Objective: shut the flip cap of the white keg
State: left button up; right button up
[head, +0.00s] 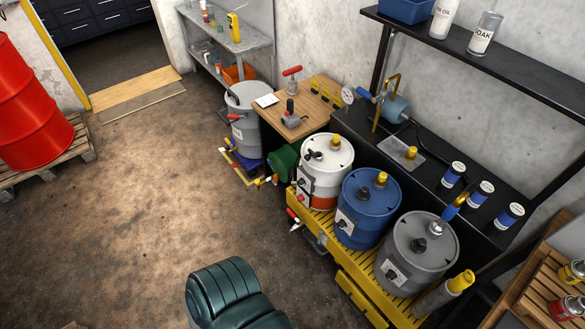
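The white keg (322,185) stands upright at the far end of a yellow grated stand (303,210), right of the picture's middle. It has a white lid, a label on its side and an orange-red band low down. A yellow cap (336,141) sits at the back of its lid. A small dark fitting (314,156) sits at the lid's left side; it is too small to tell whether this is the flip cap or whether it is open. Neither of my grippers is in view.
A blue keg (369,212) and a grey keg (416,256) stand beside it on the stand. A black bench (425,170) with jars runs behind, under a shelf (470,60). A wooden-topped table (320,97) stands beyond.

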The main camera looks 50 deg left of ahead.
aim_at(308, 156)
jog(key=i+j+u, duration=0.1)
jog(key=u, duration=0.3)
jog(key=i+j+u, duration=0.1)
jog(key=u, duration=0.25)
jog(key=i+u, duration=0.25)
jog(key=u, duration=0.15)
jog(key=i+u, duration=0.15)
jog(key=u, duration=0.25)
jog(key=j+z, duration=0.5)
jog(key=j, duration=0.55)
jog(key=k+j, duration=0.3)
